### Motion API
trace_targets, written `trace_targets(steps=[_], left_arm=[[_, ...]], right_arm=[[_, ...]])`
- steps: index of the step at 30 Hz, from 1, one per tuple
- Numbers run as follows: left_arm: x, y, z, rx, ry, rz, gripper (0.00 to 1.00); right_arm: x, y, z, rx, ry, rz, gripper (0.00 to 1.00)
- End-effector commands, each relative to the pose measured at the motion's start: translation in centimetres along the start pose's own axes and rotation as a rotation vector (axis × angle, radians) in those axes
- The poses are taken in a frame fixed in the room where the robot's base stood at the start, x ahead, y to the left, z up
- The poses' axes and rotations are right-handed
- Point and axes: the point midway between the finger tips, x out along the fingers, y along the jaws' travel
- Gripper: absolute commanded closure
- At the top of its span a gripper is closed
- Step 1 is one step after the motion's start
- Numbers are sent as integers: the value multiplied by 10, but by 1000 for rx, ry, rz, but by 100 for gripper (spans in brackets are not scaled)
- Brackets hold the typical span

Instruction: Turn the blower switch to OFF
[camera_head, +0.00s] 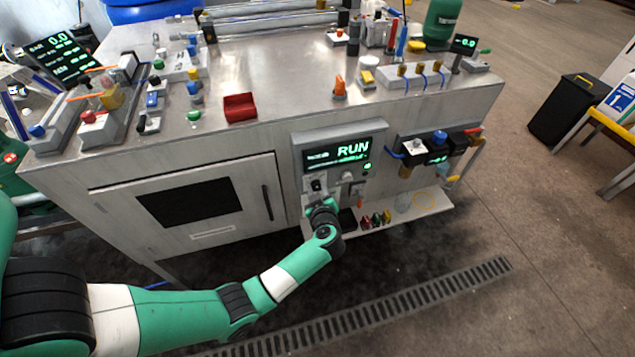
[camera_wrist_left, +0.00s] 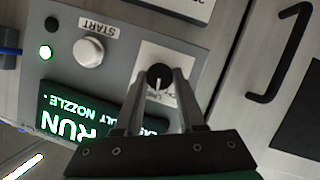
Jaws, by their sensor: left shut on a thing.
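The control panel (camera_head: 303,150) on the cabinet front has a green-lit display (camera_head: 352,150) reading RUN. In the wrist view the display (camera_wrist_left: 75,112) appears upside down. The blower switch, a round black knob with a light pointer line (camera_wrist_left: 159,76), sits on a pale labelled plate (camera_wrist_left: 148,50). My left gripper (camera_wrist_left: 161,88) is shut on the knob, one finger on each side. The label text is too small to read. My right gripper is not in view.
A white START button (camera_wrist_left: 89,53) and a lit green lamp (camera_wrist_left: 46,53) are on the same panel. A cabinet door handle (camera_head: 267,203) is left of the panel. A low shelf (camera_head: 400,220) with small coloured items is at lower right. The floor in front is clear.

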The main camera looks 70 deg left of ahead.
Motion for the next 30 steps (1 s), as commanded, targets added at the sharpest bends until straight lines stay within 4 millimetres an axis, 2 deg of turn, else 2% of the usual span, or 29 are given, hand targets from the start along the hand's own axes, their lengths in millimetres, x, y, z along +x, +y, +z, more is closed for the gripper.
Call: trace_targets(steps=[1,3,9,21,30], left_arm=[[-3,1,-6,-26,-3,9,100],[-2,0,-5,-76,-2,30,100],[-1,-2,-1,-235,-2,99,100],[1,-5,2,-504,1,210,100],[1,-5,2,-593,1,246,100]], right_arm=[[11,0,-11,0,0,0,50],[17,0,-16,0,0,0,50],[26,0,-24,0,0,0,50],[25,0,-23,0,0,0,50],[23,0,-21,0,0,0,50]])
